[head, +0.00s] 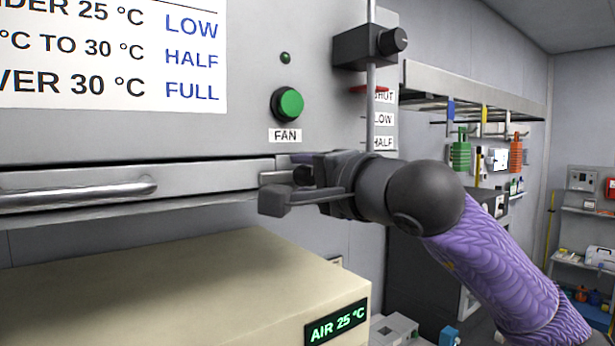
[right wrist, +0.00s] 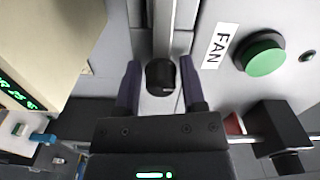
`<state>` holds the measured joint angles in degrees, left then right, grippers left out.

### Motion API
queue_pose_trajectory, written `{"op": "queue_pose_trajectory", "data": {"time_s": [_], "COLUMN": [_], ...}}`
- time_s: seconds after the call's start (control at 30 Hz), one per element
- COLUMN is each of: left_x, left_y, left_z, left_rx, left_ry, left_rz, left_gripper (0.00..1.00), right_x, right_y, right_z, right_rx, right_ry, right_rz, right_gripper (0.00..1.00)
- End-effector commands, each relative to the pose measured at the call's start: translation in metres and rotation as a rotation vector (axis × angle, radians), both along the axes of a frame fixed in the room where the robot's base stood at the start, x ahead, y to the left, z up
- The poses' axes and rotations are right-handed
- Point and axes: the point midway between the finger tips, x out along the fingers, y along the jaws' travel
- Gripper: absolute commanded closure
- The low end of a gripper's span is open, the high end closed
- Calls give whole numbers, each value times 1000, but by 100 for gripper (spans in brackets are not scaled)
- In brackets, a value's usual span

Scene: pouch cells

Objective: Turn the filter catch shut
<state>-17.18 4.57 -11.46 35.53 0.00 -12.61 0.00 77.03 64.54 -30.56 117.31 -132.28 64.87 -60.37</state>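The filter catch appears as a small black knob (right wrist: 160,76) in the right wrist view, at the end of the long filter drawer front (head: 225,176). In the head view a dark knob (head: 303,175) shows partly behind my fingers. My right gripper (head: 275,188) reaches in from the right at the drawer's right end. In the right wrist view its two fingers (right wrist: 160,88) stand apart on either side of the knob, with a visible gap at each side. Whether the catch is turned shut is not clear. My left gripper is not in view.
A silver bar handle (head: 90,192) runs along the drawer. A green FAN button (head: 287,104) sits above. A beige box (head: 190,290) with an "AIR 25 °C" display stands below. A vertical rod with a black clamp block (head: 365,45) and red pointer is close above my wrist.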

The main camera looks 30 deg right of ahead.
Motion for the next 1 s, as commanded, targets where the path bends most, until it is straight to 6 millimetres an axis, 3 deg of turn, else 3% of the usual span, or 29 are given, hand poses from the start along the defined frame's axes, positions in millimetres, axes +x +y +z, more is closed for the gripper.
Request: {"op": "queue_pose_trajectory", "data": {"time_s": [0.17,0.4,0.5,1.0], "left_x": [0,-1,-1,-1], "left_y": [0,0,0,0], "left_z": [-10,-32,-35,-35], "left_rx": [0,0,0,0], "left_ry": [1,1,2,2], "left_rz": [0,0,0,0], "left_gripper": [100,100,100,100], "right_x": [-15,-75,-91,-99], "right_y": [-2,-6,-7,-7], "right_z": [-2,-3,-2,0], "right_rx": [-1,-2,-1,0], "right_ry": [-5,-5,-3,0], "right_rz": [-1,-2,-1,2], "right_gripper": [48,48,48,48]}}
